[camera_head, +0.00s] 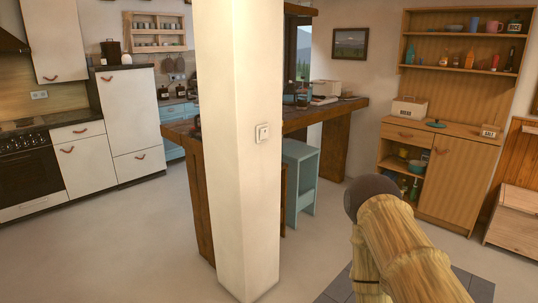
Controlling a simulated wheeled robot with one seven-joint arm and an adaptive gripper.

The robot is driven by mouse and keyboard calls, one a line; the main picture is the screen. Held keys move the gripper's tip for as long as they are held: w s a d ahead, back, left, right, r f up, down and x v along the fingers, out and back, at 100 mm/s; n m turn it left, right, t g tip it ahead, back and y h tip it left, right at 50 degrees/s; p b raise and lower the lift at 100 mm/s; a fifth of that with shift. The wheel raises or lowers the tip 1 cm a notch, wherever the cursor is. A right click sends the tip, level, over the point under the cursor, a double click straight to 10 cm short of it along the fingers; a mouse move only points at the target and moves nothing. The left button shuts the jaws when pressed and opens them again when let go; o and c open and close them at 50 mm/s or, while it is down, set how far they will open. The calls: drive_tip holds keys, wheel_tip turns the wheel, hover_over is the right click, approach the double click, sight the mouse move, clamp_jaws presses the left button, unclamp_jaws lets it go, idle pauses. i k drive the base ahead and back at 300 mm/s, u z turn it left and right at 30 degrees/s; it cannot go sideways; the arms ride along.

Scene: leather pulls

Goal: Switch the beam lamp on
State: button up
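A small pale wall switch (262,133) is on the right-hand face of the white pillar (235,180), about halfway up. Whether it is pressed is too small to tell. No beam lamp can be made out in this view. My gripper does not show, so its distance from the switch cannot be seen.
A dark wooden counter (335,112) runs behind the pillar, with a blue stool (300,165) just right of it. White kitchen units (132,110) stand at the left, a wooden cupboard (452,180) at the right. The floor left of the pillar (140,240) is clear.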

sight(264, 132)
drive_tip(key=z, duration=0.05)
drive_tip(key=i, duration=0.2)
drive_tip(key=k, duration=0.65)
drive_tip(key=u, duration=0.55)
drive_tip(key=i, duration=1.2)
drive_tip(key=z, duration=0.35)
drive_tip(key=i, duration=0.55)
drive_tip(key=z, duration=0.55)
